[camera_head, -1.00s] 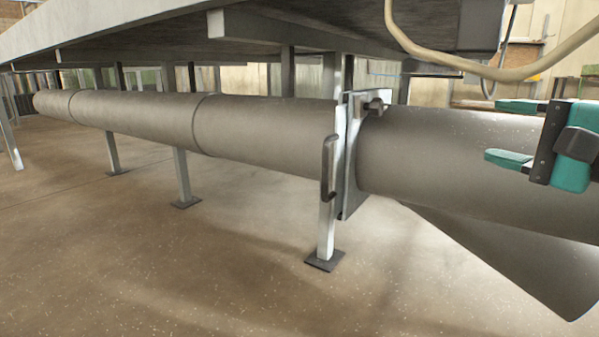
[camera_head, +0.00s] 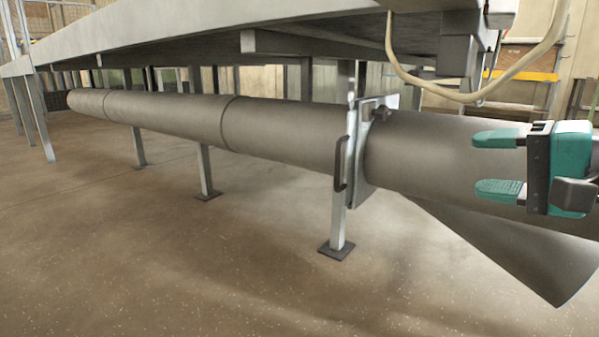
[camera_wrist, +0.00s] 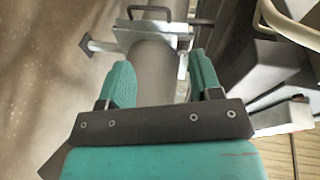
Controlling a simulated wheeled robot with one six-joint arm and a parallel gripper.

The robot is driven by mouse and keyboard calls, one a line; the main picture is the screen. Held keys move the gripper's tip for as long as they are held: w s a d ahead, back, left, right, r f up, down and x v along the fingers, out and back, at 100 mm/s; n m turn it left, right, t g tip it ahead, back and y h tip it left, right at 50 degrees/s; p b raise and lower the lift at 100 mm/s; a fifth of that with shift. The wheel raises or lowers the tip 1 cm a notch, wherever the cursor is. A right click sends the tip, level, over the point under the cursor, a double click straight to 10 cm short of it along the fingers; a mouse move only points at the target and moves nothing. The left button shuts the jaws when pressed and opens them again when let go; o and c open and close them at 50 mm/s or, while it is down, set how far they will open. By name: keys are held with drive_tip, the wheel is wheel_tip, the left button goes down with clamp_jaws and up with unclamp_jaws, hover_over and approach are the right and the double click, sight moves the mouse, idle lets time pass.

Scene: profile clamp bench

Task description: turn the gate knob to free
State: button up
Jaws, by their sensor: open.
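A dark bar handle (camera_head: 340,163) is on the gate's near edge. My gripper (camera_head: 490,163) is at the right, in front of the duct, with teal fingers pointing left at the gate. It is open and empty, apart from the knob. In the wrist view the gate plate (camera_wrist: 140,36) and handle (camera_wrist: 150,10) lie beyond the open fingers. The knob's turn position is too small to read.
The long grey duct (camera_head: 290,133) runs under the bench (camera_head: 190,35). A beige hose (camera_head: 470,96) hangs above and between gate and gripper. A branch duct (camera_head: 520,250) slopes down at right. A metal leg (camera_head: 338,215) stands below the gate. The floor in front is clear.

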drive_tip(key=s+a+r+n+g+h+p, duration=0.1)
drive_tip(key=s+a+n+g+h+p, duration=0.2)
drive_tip(key=s+a+n+g+p, duration=0.4)
drive_tip(key=s+a+r+n+g+h+p, duration=0.25)
drive_tip(key=s+n+g+p, duration=0.25)
drive_tip(key=s+n+p, duration=0.35)
wheel_tip(320, 180, up, 35)
drive_tip(key=p, duration=3.6)
drive_tip(key=shift+w+d+r+m, duration=0.2)
drive_tip(key=shift+w+m, duration=0.05)
drive_tip(key=shift+m, duration=0.1)
drive_tip(key=shift+h, duration=0.25)
drive_tip(key=shift+c, duration=0.4)
